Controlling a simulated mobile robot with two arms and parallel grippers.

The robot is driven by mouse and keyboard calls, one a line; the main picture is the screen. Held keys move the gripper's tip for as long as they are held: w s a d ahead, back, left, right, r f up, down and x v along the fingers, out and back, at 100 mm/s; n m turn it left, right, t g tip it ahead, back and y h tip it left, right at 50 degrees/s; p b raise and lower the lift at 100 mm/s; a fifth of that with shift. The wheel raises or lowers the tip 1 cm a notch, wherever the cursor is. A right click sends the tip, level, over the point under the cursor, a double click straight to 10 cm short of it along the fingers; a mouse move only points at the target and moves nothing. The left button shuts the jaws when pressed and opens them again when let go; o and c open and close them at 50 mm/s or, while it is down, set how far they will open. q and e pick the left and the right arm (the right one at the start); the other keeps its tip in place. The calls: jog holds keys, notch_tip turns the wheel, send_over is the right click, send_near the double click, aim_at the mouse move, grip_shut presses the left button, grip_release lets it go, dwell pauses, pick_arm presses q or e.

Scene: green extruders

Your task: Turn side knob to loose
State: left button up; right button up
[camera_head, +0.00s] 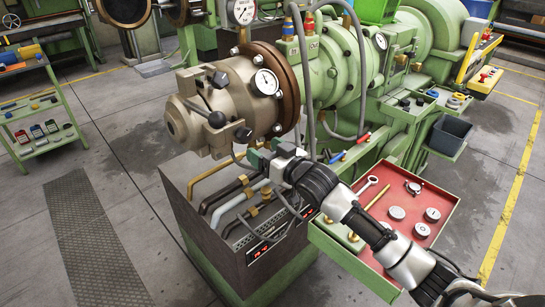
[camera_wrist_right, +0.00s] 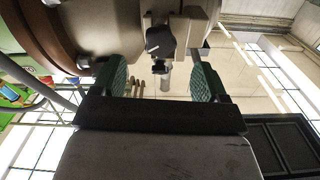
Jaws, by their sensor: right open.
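The extruder's beige barrel head (camera_head: 205,110) carries several black knobs. The fingers are open, with a gap around the knob's line, and hold nothing. I cannot tell how far the knob is from the fingertips. My left gripper is not in view.
Pipes and a dark cabinet (camera_head: 225,215) lie below the barrel. A red tray (camera_head: 440,194) with metal parts is at the right, under my arm. A green shelf cart (camera_head: 62,92) stands at the left.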

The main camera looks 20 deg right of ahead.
jog(key=v, duration=0.2)
jog(key=shift+s+d, duration=0.1)
jog(key=shift+s, duration=0.2)
jog(key=shift+f, duration=0.1)
jog(key=s+d+f+m+g+h, duration=0.1)
jog(key=d+f+g+h, duration=0.1)
jog(key=f, duration=0.9)
jog(key=s+d+f+m+g+h, duration=0.1)
jog(key=d+f+g+h, duration=0.15)
jog(key=f, duration=0.85)
jog(key=s+d+f+g+h, duration=0.1)
jog(key=s+f, duration=0.3)
jog(key=f, duration=0.4)
jog(key=s+f+g, duration=0.2)
jog(key=s+f, duration=0.3)
jog(key=f, duration=0.4)
jog(key=s+a+f+g, duration=0.2)
jog(key=s+f+g, duration=0.3)
jog(key=s+f, duration=1.3)
jog(key=s+a+f+g, duration=0.1)
jog(key=s+f, duration=0.1)
jog(key=s, duration=0.9)
jog(key=s+a+f+n+g, duration=0.1)
jog(key=s+a+f+g, duration=0.1)
jog(key=s, duration=0.9)
jog(key=shift+a+h, duration=0.25)
jog(key=shift+h, duration=0.1)
